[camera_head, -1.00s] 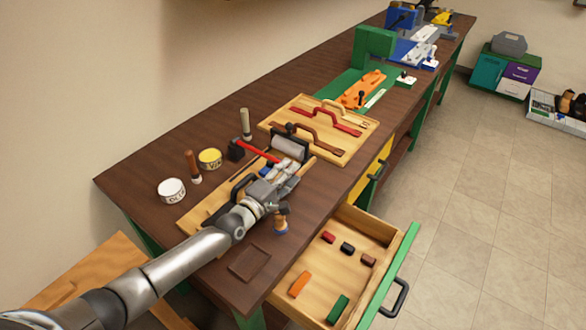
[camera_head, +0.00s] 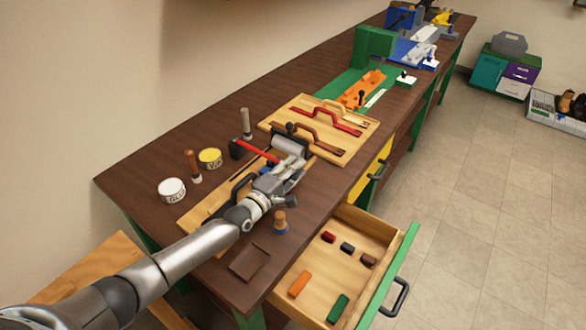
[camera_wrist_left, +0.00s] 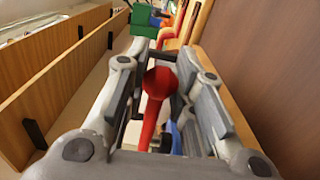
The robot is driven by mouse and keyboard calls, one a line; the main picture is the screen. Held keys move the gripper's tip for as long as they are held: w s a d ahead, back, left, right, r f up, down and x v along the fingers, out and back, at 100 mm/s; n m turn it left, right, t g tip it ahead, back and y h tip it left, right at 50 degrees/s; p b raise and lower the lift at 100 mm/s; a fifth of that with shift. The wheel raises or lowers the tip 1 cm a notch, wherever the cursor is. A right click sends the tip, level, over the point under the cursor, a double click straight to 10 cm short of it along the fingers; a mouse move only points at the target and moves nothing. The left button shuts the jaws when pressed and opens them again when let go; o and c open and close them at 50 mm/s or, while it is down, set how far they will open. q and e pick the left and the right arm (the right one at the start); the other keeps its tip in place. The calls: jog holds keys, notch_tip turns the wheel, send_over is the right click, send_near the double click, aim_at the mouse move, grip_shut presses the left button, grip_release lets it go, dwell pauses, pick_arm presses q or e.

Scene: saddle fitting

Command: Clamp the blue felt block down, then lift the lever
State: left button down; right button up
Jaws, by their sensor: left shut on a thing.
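My left gripper (camera_head: 291,168) is over the wooden fixture board (camera_head: 205,207) on the bench. It is shut on the red lever (camera_head: 257,151), whose rounded red end (camera_wrist_left: 160,82) shows between the fingers in the left wrist view. A small blue patch, likely the blue felt block (camera_head: 265,170), shows beside the gripper; it also shows low between the fingers in the wrist view (camera_wrist_left: 176,138). The gripper hides most of it, so I cannot tell how firmly it is pressed. A grey roller (camera_head: 289,146) sits just beyond. My right gripper is not in view.
A wooden board with handles (camera_head: 335,140) lies beyond the fixture. Two tins (camera_head: 172,190) and upright tools stand left. A wooden-handled tool (camera_head: 280,222) stands close to my wrist. An open drawer (camera_head: 388,262) with several coloured blocks juts out at the front right.

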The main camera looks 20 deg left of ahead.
pick_arm(q)
jog(key=shift+r, duration=0.55)
jog(key=r+n+p, duration=0.1)
jog(key=r, duration=0.1)
jog(key=a+r+n+p, duration=0.1)
jog(key=r, duration=0.1)
jog(key=r+n+p, duration=0.1)
jog(key=r, duration=0.2)
jog(key=shift+w+a+n, duration=0.25)
jog(key=shift+w+n, duration=0.05)
jog(key=shift+n, duration=0.1)
jog(key=w+a+r+n+p, duration=0.2)
jog(key=w+a+r+n, duration=0.1)
jog(key=a+r+n, duration=0.3)
jog(key=w+a+r+n+p, duration=0.1)
jog(key=w+a+r+n, duration=0.1)
jog(key=a+r+n, duration=0.4)
jog(key=shift+w+a+r+p, duration=0.4)
jog(key=shift+a+r, duration=0.45)
jog(key=shift+a, duration=1.2)
jog(key=c, duration=1.5)
grip_release()
jog(key=shift+a, duration=0.2)
